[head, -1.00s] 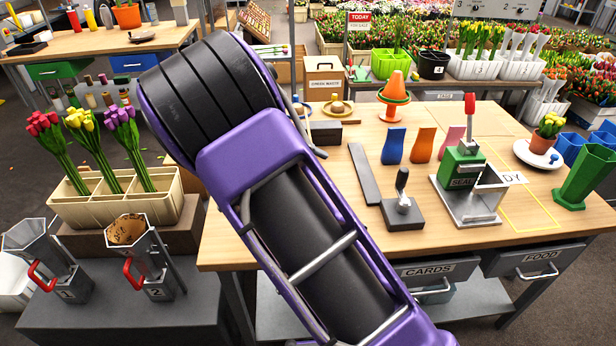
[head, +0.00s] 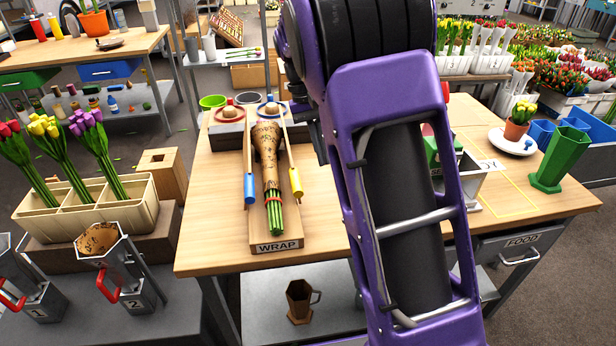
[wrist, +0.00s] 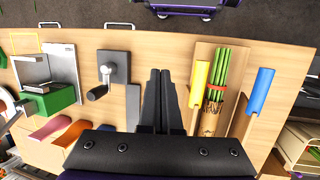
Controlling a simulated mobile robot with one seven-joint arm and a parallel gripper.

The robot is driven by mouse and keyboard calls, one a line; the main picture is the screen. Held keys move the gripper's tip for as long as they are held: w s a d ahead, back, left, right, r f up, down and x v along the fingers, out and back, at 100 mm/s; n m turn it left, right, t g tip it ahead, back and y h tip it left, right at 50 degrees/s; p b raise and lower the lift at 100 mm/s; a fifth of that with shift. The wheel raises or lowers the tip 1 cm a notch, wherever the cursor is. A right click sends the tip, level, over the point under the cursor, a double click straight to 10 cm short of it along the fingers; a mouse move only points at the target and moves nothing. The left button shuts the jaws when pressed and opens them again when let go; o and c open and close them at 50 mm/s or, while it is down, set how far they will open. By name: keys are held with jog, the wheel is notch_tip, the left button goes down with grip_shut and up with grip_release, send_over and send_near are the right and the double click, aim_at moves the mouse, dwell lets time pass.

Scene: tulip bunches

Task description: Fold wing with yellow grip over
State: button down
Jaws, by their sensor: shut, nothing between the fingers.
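The wrap stand (head: 276,245) lies on the table in the head view. A bunch in brown patterned paper (head: 267,158) lies along its middle, green stems (head: 275,215) towards the front. The wing with the yellow grip (head: 296,182) lies along the bunch's right side; the wing with the blue grip (head: 250,188) lies along its left. In the wrist view, the yellow grip (wrist: 201,74) is left of the stems (wrist: 226,72) and the blue grip (wrist: 262,90) right. My gripper (wrist: 160,72) is shut and empty, left of the yellow grip and apart from it.
In the wrist view, a dark flat bar (wrist: 133,105) and a grey block with a black lever (wrist: 110,72) lie left of my gripper. The green sealer (wrist: 48,102) stands farther left. The table's front left is bare in the head view. My arm hides the middle.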

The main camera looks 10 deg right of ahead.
aim_at(297, 180)
jog(key=w+d+r+t+y+b, duration=0.1)
jog(key=d+r+t+y, duration=0.2)
jog(key=d+r+y, duration=0.15)
jog(key=a+f+b, duration=0.2)
jog(key=a+f, duration=0.5)
jog(key=f, duration=0.3)
jog(key=shift+b, duration=0.35)
jog(key=shift+w+y, duration=0.1)
jog(key=shift+y, duration=0.15)
jog(key=shift+a+p, duration=0.7)
jog(key=shift+a, duration=0.4)
